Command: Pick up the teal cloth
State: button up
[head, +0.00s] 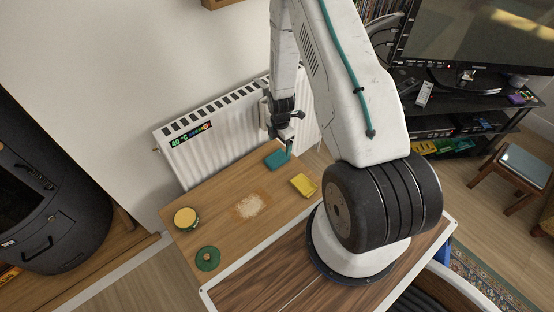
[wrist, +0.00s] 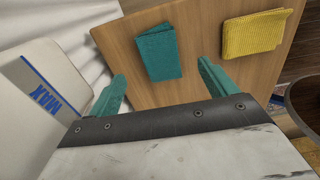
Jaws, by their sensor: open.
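The teal cloth (head: 274,159) lies folded flat on the wooden table near its back edge, by the radiator. In the wrist view the teal cloth (wrist: 159,53) lies just beyond my fingertips, a little above the middle of the gap between them. My gripper (head: 287,148) is at the back of the table, close to the cloth. In the wrist view my gripper (wrist: 162,85) has its two teal fingers spread wide with nothing between them. I cannot tell its exact height above the cloth.
A folded yellow cloth (head: 304,185) lies right of the teal one, also in the wrist view (wrist: 254,34). The table (head: 205,225) also holds a yellow round tin (head: 185,218), a green ring (head: 208,258) and a pale crumbly patch (head: 250,205). A white radiator (head: 225,140) stands behind.

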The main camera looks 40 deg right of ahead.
aim_at(280, 155)
jog(key=shift+f, duration=0.55)
notch_tip(280, 155, down, 7)
jog(key=shift+d+r, duration=0.1)
jog(key=shift+r, duration=0.05)
jog(key=c, duration=1.1)
jog(key=shift+r, duration=0.1)
jog(key=shift+w+r, duration=0.1)
jog(key=shift+r, duration=0.3)
jog(key=r, duration=0.2)
jog(key=shift+s+r, duration=0.3)
jog(key=shift+r, duration=0.1)
jog(key=s+a, duration=0.1)
jog(key=s, duration=0.4)
jog(key=s+a+r, duration=0.1)
jog(key=s+a, duration=0.1)
jog(key=s, duration=0.3)
jog(key=s+a, duration=0.1)
jog(key=s, duration=0.3)
jog(key=shift+s+a+r, duration=0.15)
jog(key=shift+s+a, duration=0.25)
